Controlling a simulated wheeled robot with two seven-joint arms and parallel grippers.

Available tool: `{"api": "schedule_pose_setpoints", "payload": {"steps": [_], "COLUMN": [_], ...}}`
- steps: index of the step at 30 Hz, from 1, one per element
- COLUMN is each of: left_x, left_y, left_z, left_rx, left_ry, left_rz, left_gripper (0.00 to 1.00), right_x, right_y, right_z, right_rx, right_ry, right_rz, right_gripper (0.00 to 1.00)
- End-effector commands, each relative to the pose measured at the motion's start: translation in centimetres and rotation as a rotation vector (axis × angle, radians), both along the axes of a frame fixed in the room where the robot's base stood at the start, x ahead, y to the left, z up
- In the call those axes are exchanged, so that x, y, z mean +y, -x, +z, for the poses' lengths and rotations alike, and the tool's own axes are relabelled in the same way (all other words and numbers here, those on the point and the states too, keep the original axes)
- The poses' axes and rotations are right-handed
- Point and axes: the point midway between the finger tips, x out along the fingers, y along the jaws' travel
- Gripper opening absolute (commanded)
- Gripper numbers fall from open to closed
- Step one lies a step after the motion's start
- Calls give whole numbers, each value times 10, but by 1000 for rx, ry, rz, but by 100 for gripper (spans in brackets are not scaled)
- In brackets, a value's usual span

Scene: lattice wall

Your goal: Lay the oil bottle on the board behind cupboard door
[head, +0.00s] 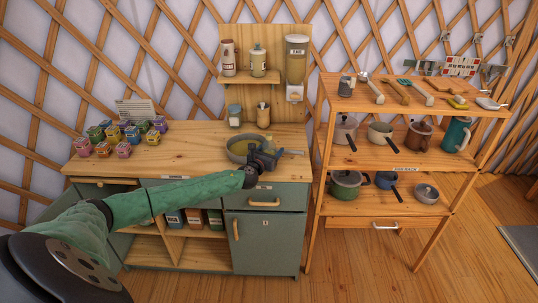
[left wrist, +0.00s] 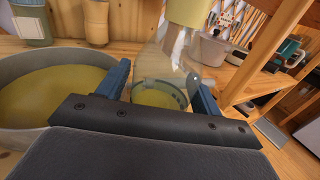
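My left gripper (head: 262,160), at the end of a green-sleeved arm, is over the front of the counter (head: 185,155), just right of a pan (head: 232,146). In the left wrist view its two blue fingers (left wrist: 160,85) stand apart, with a clear glass vessel holding yellow liquid (left wrist: 158,95) between them. This looks like the oil bottle; it is hard to make out in the head view. Whether the fingers press on it does not show. The cupboard door (head: 264,248) below is shut; any board behind it is hidden. My right gripper is not in view.
The pan also shows in the left wrist view (left wrist: 20,70), close by the left finger. A dispenser (head: 297,60) hangs on the back panel. Colourful small boxes (head: 103,148) stand on the counter's left. A wooden rack (head: 400,160) with pots stands right.

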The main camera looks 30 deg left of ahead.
Motion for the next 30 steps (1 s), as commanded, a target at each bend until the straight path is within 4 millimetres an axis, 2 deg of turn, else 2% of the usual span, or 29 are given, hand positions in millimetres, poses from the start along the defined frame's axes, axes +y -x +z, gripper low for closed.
{"api": "schedule_pose_setpoints", "payload": {"steps": [1,6,8,17,20,24,30], "left_x": [0,0,0,0,1,0,-44], "left_y": [0,0,0,0,0,0,13], "left_z": [0,0,1,6,16,41,66], "left_rx": [0,0,-1,-3,-3,-5,-4], "left_ry": [0,0,0,-1,-2,-2,2], "left_rz": [0,0,0,-1,-1,-2,-5], "left_gripper": [55,22,15,15,15,15,15], "right_x": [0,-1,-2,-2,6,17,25], "right_y": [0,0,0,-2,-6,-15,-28], "right_z": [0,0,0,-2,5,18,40], "right_rx": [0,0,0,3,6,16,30], "right_ry": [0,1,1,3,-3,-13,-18], "right_rz": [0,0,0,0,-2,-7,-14], "right_gripper": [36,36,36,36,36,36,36]}}
